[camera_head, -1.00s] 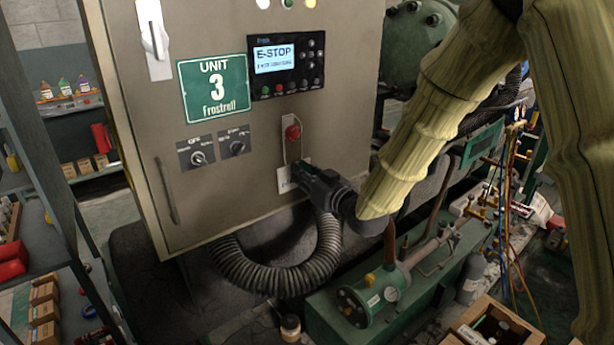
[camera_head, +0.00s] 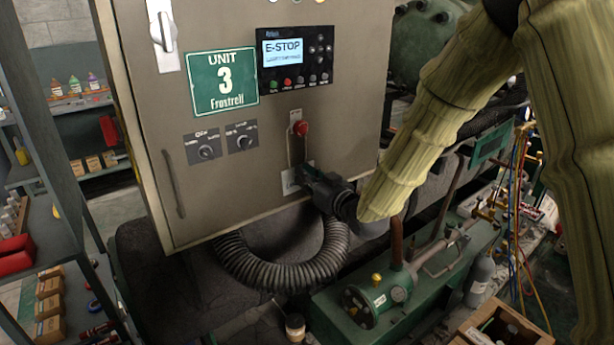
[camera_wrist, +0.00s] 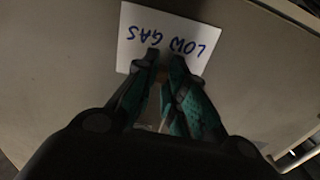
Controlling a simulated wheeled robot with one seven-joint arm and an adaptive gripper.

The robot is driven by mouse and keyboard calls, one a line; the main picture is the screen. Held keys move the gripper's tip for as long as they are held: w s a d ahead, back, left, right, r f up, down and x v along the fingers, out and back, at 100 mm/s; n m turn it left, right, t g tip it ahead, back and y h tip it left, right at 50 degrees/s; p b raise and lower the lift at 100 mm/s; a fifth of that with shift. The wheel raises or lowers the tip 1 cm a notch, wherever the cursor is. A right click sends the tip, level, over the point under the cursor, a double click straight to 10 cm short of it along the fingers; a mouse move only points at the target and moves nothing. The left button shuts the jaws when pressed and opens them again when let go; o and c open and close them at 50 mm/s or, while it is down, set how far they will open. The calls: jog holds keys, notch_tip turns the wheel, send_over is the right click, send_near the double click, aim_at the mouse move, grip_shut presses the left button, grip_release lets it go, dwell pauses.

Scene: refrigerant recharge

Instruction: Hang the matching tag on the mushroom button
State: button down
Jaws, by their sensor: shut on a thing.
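The red mushroom button (camera_head: 301,129) sticks out of a pale plate on the cabinet door, below the display that reads E-STOP. A white tag (camera_head: 291,182) is at my gripper (camera_head: 300,181), below the button and close to the door. In the wrist view the tag (camera_wrist: 165,35) reads LOW GAS, upside down in blue letters. My gripper (camera_wrist: 165,62) is shut on the tag near its edge. A dark strip, perhaps the tag's loop, runs between button and tag in the head view. Whether it is around the button, I cannot tell.
The grey cabinet (camera_head: 225,170) carries a green UNIT 3 Frostrell sign (camera_head: 223,82) and two knobs (camera_head: 223,146). A ribbed black hose (camera_head: 270,265) curves below the door. A green pump assembly (camera_head: 375,300) stands at lower right. Shelves (camera_head: 50,250) stand at left.

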dwell(0.4)
jog(key=c, duration=1.4)
grip_release()
jog(key=v, duration=1.2)
jog(key=s+d+f+m+g+h, duration=0.2)
jog(key=s+f, duration=0.2)
jog(key=f, duration=0.6)
jog(key=s+d+f+m+g+h, duration=0.1)
jog(key=s+d+f+g+h, duration=0.2)
jog(key=f, duration=0.8)
jog(key=s+d+f+m+g+h, duration=0.15)
jog(key=s+f, duration=0.35)
jog(key=f, duration=0.5)
jog(key=s+d+f+m+g+h, duration=0.1)
jog(key=s+d+f+g, duration=0.1)
jog(key=s+f, duration=0.4)
jog(key=s+d+f+m+g+h, duration=0.1)
jog(key=s+d+f+g, duration=0.2)
jog(key=s, duration=1.1)
jog(key=s+d+f+m+g+h, duration=0.1)
jog(key=s+d+f+g+h, duration=0.1)
jog(key=s+f, duration=0.7)
jog(key=shift+s+d+f+g, duration=0.1)
jog(key=shift+s+d+g, duration=0.15)
jog(key=shift+d, duration=0.3)
jog(key=shift+s+d+g, duration=0.2)
jog(key=shift+d+g, duration=0.1)
jog(key=shift+d, duration=0.25)
